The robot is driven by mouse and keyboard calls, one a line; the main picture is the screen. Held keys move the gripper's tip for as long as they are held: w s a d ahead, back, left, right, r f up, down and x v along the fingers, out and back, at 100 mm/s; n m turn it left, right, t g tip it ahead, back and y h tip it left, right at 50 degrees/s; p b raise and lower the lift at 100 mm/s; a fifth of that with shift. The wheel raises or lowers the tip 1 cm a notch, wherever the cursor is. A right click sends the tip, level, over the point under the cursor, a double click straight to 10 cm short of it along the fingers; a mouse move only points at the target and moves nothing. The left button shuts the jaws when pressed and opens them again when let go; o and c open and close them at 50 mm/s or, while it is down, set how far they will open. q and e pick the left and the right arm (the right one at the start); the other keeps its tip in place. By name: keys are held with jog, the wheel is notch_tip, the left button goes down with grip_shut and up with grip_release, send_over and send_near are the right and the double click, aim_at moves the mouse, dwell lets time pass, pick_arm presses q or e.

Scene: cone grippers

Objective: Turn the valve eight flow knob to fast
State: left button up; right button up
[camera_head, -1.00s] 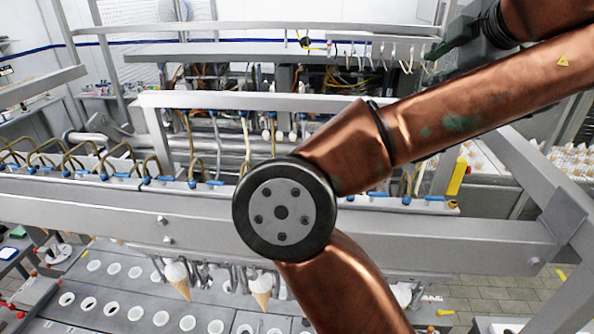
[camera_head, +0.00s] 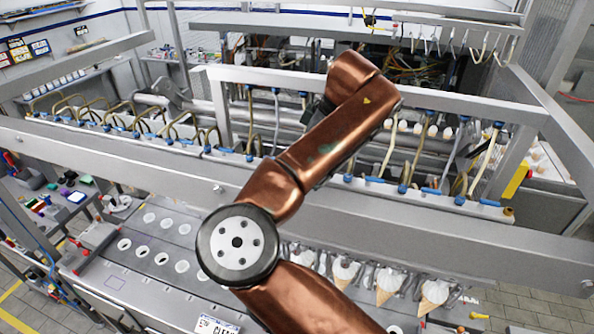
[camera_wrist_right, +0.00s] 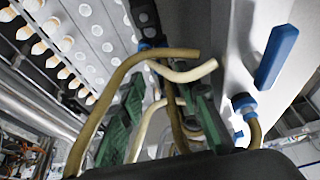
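A row of blue valve knobs (camera_head: 430,191) runs along the metal rail in the head view. No number is readable, so I cannot tell which is valve eight. In the right wrist view, one long blue knob (camera_wrist_right: 276,55) is close, to the right of my right gripper and apart from it. My right gripper (camera_wrist_right: 168,95) shows its green fingers spread, with tan and cream hoses (camera_wrist_right: 150,72) in the space between or just beyond them. I cannot tell whether the fingers touch the hoses. In the head view my copper arm hides this gripper. My left gripper is out of view.
A blue hose fitting (camera_wrist_right: 244,103) is near the right finger. Metal beams (camera_head: 400,230) cross in front of the valve rail. Several hoses rise behind the knobs.

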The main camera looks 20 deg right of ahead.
jog(key=shift+x, duration=1.05)
jog(key=shift+c, duration=0.7)
jog(key=shift+d, duration=0.1)
grip_shut()
